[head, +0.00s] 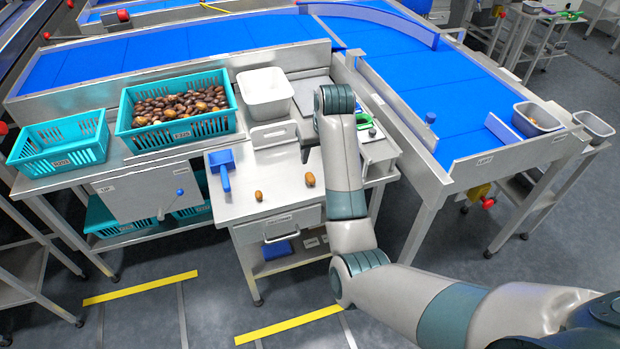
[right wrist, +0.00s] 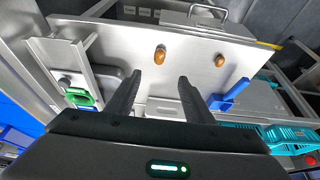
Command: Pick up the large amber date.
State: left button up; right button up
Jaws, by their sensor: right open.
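Two amber-brown dates lie apart on the small steel table (head: 285,205). One date (head: 310,179) is at the right, nearer my gripper; in the right wrist view it (right wrist: 160,52) lies just beyond the fingertips and looks slightly larger. The other date (head: 259,196) is at the left; it also shows in the right wrist view (right wrist: 219,60). I cannot tell surely which is the large one. My right gripper (head: 305,152) is above the table's back part, partly hidden by my arm. In the right wrist view it (right wrist: 159,76) is open and empty. My left gripper is out of view.
A blue scoop (head: 224,170) lies left of the dates. A teal crate of dates (head: 180,130), another teal crate (head: 60,145) and a white bin (head: 265,93) stand behind. A blue conveyor (head: 440,95) runs at the right. The table front is clear.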

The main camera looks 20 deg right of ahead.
jog(key=p, duration=0.2)
send_over(311, 176)
jog(key=s, duration=0.2)
notch_tip(311, 176, down, 10)
jog(key=shift+s+a+f, duration=0.1)
jog(key=shift+s+f, duration=0.05)
jog(key=shift+p+x, duration=0.75)
jog(key=shift+x, duration=1.85)
jog(key=shift+c, duration=0.6)
jog(key=c, duration=0.7)
